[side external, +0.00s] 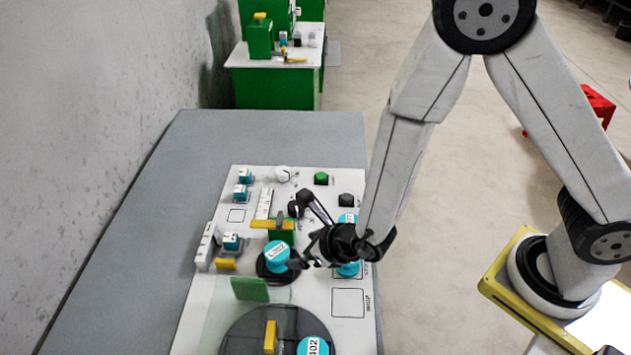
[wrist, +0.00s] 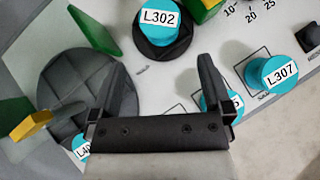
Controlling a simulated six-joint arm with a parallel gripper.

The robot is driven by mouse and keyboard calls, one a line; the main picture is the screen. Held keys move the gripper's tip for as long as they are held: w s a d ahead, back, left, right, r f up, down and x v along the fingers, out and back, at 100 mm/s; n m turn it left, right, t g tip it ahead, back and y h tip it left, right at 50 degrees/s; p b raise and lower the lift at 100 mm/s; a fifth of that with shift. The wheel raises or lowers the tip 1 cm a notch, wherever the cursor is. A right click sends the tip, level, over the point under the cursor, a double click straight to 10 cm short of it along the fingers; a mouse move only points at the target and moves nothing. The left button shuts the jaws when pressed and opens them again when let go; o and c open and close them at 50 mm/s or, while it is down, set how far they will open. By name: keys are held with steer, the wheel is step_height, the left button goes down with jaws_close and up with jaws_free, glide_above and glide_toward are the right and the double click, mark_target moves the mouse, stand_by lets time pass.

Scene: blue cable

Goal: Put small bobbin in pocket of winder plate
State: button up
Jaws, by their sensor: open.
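Several cyan bobbins with white labels are in view; I cannot tell which one the task means. Bobbin L302 (side external: 276,254) sits on a small black base (side external: 266,277) and shows ahead of my fingers in the wrist view (wrist: 167,24). Bobbin L402 (side external: 313,346) is at the edge of a large dark round plate (side external: 240,330), with its pocket not clearly visible. Bobbin L307 (wrist: 273,72) and another partly hidden bobbin (wrist: 208,100) are at the right in the wrist view. My gripper (wrist: 162,62) is open and empty above the board, beside L302 in the side view (side external: 297,235).
A green upright plate (side external: 250,290) and a yellow block (side external: 270,337) stand near the round plate. A yellow-topped green fixture (side external: 280,228) stands behind L302. Small cyan-and-white parts (side external: 241,192) are at the left. An outlined square (side external: 348,302) at the right front is empty.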

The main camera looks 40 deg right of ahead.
stand_by(0.5)
steer(key=w+d+r+m+g+h, duration=0.1)
steer(key=d+r+m+h, duration=0.15)
steer(key=d+m, duration=0.3)
steer(key=d+r+m+h, duration=0.2)
steer(key=d+m+h, duration=0.25)
steer(key=d, duration=0.25)
steer(key=s+d+r+m+g+y, duration=0.2)
steer(key=s+d+r+m, duration=0.1)
steer(key=m, duration=1.1)
steer(key=s+d+r+m+g+y, duration=0.2)
steer(key=s+d+r+m+g, duration=0.1)
steer(key=m, duration=1.2)
steer(key=shift+s+d+r+y, duration=0.15)
steer(key=shift+s+r+y, duration=0.15)
steer(key=shift+s+r, duration=0.45)
steer(key=shift+s+f, duration=0.1)
steer(key=shift+f, duration=0.1)
